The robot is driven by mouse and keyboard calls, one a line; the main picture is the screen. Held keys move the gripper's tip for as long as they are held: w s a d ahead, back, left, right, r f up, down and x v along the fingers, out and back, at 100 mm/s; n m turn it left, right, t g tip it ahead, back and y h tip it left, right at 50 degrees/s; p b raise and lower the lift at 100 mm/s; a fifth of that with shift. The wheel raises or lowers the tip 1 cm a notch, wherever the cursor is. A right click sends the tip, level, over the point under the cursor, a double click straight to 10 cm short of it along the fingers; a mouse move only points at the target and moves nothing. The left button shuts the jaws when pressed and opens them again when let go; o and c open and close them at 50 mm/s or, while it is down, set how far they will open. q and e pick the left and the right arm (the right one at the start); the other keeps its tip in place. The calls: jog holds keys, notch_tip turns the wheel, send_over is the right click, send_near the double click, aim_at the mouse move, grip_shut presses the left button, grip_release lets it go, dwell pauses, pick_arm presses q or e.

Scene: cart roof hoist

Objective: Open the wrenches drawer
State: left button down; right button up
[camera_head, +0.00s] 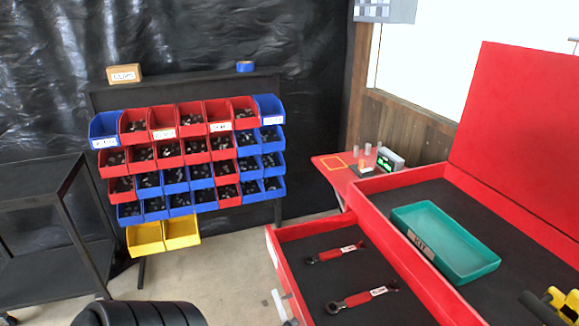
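The wrenches drawer (336,284) is pulled out of the red tool cart (400,255). Its dark floor shows, and its near end is cut off by the bottom edge. Two red and dark wrenches with white labels lie inside, a farther wrench (336,253) and a nearer wrench (362,298). A pale strip (279,306) shows on the drawer's left outer face. A small dark piece shows beside it at the bottom edge; I cannot tell what it is. Neither of my grippers can be made out.
A teal tray (445,242) sits on the cart's dark top, with a yellow and black object (562,302) at right. A red side shelf (335,172) holds small items. A rack of bins (190,145) and a black table (45,225) stand left. Floor (235,265) is clear between.

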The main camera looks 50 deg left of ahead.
pick_arm(q)
jog(key=c, duration=1.3)
grip_release()
jog(key=s+d+r, duration=0.1)
jog(key=s+r, duration=0.1)
jog(key=s, duration=0.9)
jog(key=shift+s, duration=0.4)
